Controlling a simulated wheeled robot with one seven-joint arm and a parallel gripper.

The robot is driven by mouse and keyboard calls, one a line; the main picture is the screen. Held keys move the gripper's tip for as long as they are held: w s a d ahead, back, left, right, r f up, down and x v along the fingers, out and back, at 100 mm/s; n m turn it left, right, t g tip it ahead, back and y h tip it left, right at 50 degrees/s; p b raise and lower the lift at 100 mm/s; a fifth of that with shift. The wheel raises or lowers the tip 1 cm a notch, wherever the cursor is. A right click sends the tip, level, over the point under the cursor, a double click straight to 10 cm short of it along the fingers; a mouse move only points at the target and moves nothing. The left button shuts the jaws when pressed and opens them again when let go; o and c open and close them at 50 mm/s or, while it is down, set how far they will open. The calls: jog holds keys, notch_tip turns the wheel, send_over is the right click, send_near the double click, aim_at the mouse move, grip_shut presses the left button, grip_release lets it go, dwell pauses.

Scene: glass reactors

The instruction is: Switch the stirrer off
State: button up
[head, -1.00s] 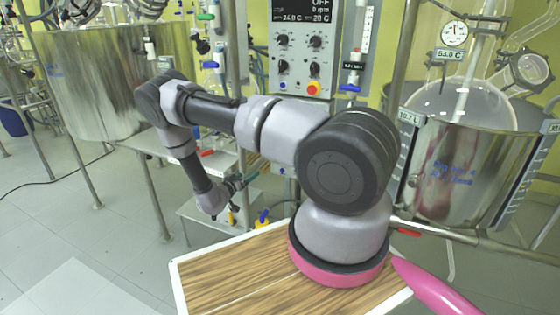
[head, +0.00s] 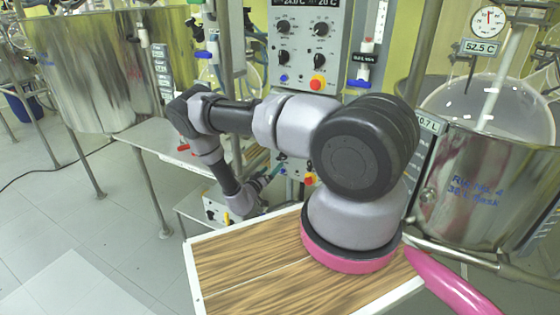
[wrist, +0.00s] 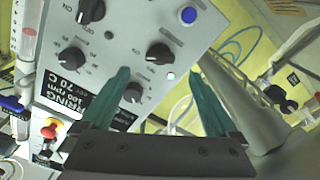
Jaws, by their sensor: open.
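In the wrist view a grey control panel (wrist: 115,45) is close ahead, rotated in the picture. Its black display (wrist: 70,90) reads STIRRING, 160 rpm and SET 70 C. In the head view my gripper (head: 265,182) is low, left of my arm's base. I cannot tell a stirrer itself.
Another control box (head: 300,40) with knobs stands behind my arm in the head view. A steel vessel (head: 100,70) is at left and a glass reactor in a steel tank (head: 475,185) at right. Metal posts crowd the area. Floor at lower left is clear.

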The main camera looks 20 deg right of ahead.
aim_at(280, 159)
jog(key=x, duration=0.7)
jog(key=shift+w+d, duration=0.15)
jog(key=c, duration=1.4)
jog(key=shift+n, duration=0.4)
jog(key=n, duration=0.4)
jog(key=shift+n, duration=0.4)
jog(key=n, duration=0.6)
jog(key=shift+f+n, duration=0.1)
jog(key=shift+n, duration=0.2)
